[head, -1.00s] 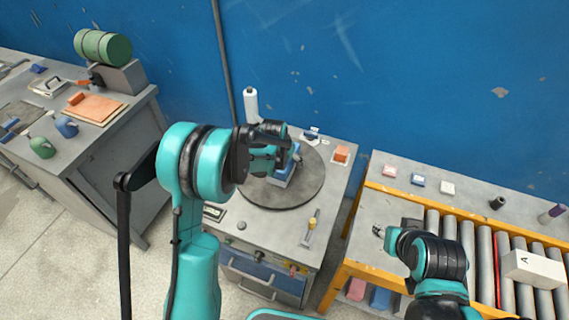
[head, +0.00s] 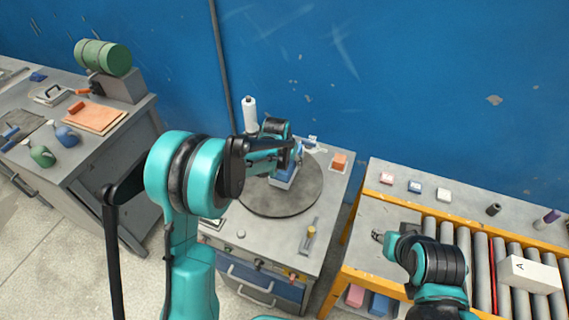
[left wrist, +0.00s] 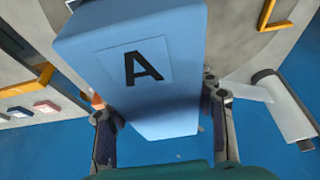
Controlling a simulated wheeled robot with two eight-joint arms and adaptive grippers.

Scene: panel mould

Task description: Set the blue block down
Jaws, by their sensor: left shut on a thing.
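The blue block (left wrist: 165,85), marked with a black A, fills the upper middle of the left wrist view. It sits between the two fingers of my left gripper (left wrist: 163,128), which is shut on it. In the head view the blue block (head: 284,181) shows partly below my left gripper (head: 286,160), over the round grey turntable (head: 262,202). The gripper hides part of it, and I cannot tell whether its underside touches the disc. My right gripper (head: 377,237) is at the conveyor's left end, away from the block; its finger opening is too small to tell.
A white bottle (head: 249,115) stands behind the turntable. An orange block (head: 339,161) and a yellow-handled tool (head: 309,236) lie on the same bench. The roller conveyor (head: 455,240), with a white box (head: 530,273), is to the right. A bench (head: 95,150) with tools is at left.

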